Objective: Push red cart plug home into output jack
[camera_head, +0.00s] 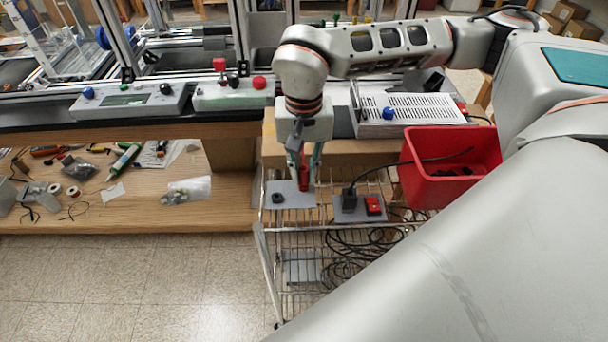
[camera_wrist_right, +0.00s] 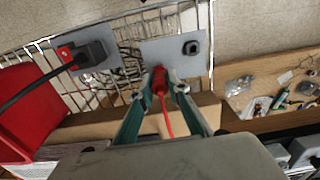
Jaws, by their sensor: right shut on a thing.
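My right gripper (camera_head: 303,172) hangs over the left grey plate (camera_head: 292,204) on top of the wire cart. It is shut on the red plug (camera_head: 304,182), which points at that plate's right part. In the right wrist view the red plug (camera_wrist_right: 159,80) sits between the two teal fingers (camera_wrist_right: 161,92), with a red cable (camera_wrist_right: 167,118) trailing back. A black round socket (camera_head: 277,197) shows on the same plate, beside the plug; it also shows in the wrist view (camera_wrist_right: 191,48). The plug's front end is hidden against the plate, so I cannot tell how deep it sits. My left gripper is out of view.
A second plate carries a black plug (camera_head: 349,200) with a black cable and a red part (camera_head: 373,205). A red bin (camera_head: 430,185) stands to the right. Black cables (camera_head: 350,255) lie in the wire cart. A wooden bench (camera_head: 225,205) with loose parts is left.

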